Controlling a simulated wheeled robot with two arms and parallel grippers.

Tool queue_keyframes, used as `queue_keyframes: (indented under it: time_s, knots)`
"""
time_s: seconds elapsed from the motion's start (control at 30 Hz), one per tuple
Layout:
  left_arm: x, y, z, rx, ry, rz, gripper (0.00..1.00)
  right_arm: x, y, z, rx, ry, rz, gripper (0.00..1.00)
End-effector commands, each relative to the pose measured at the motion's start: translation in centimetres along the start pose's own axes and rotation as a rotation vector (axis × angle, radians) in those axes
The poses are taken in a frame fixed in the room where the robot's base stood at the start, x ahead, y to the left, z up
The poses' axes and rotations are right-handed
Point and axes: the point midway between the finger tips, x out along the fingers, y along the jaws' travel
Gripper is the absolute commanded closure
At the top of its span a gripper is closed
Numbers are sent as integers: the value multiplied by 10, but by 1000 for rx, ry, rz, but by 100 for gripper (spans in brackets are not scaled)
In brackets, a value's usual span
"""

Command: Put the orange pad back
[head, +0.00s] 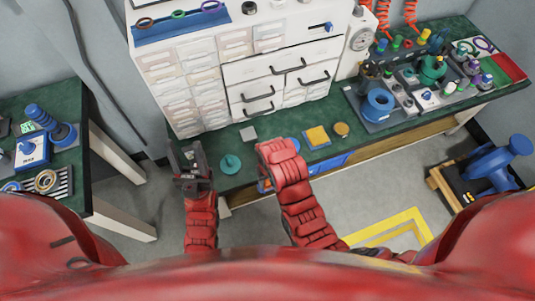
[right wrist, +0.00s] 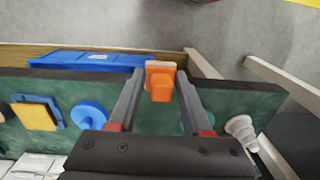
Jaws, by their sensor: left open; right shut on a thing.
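The orange pad (right wrist: 160,83) is a small orange block with a paler outer end. In the right wrist view it sits between the tips of my right gripper (right wrist: 160,76), which is shut on it near the front edge of the green bench (right wrist: 20,130). In the head view the right arm hides most of that gripper and the pad. My left gripper (head: 192,172) is open and empty at the bench's front left end. A teal disc with a knob (head: 230,163) lies between the grippers.
A yellow pad (head: 317,136) on a blue base, an orange disc (head: 341,129) and a blue disc (right wrist: 90,115) lie on the bench. A grey square (head: 248,133) lies before the white drawer cabinet (head: 250,75). A blue bin (right wrist: 85,62) is at the front edge.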

Motion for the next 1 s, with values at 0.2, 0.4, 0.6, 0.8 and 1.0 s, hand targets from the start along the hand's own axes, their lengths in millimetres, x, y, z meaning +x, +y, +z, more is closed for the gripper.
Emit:
queue_keyframes:
  time_s: [0.2,0.4,0.6,0.8,1.0]
  knots:
    - [-4,0,1,0,0,0,50,3,-8,11,-3,-4,-10,100]
    - [0,0,0,0,0,0,50,-1,6,-27,-3,-5,-10,100]
    - [8,0,-2,0,0,0,50,3,19,-61,-2,-4,-9,100]
    - [14,-1,-2,0,0,0,50,6,29,-89,-4,-6,-10,100]
    - [18,-1,-3,0,0,0,50,9,37,-113,-4,-6,-11,100]
